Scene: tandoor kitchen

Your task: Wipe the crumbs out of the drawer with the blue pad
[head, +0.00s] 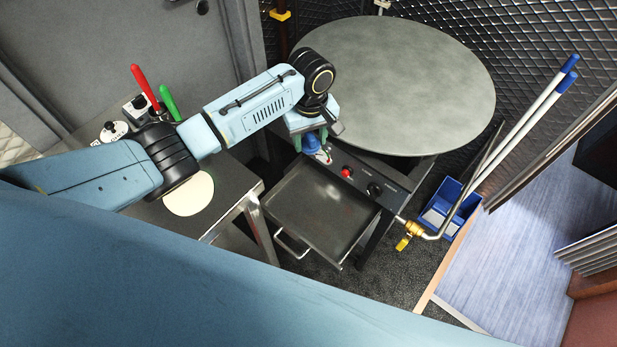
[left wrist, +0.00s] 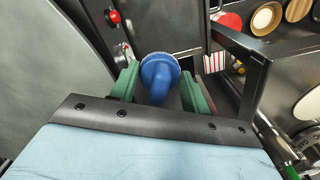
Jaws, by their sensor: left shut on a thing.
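My left gripper (head: 325,143) is above the back edge of the open drawer (head: 318,215), close to the front panel under the round table. In the left wrist view its green fingers (left wrist: 158,85) are shut on the blue pad (left wrist: 157,72), a round-headed blue piece. In the head view only a bit of the blue pad (head: 311,143) shows below the gripper. The drawer is pulled out, dark and shallow, with a handle at its front. I cannot make out crumbs in it at this size. My right gripper is not in view.
A round grey table top (head: 400,85) is behind the drawer. A red button (head: 347,171) and a black knob are on the panel. A brass valve (head: 408,236) and a blue bin (head: 450,208) are at the right. A side table with a pale disc (head: 189,195) is at the left.

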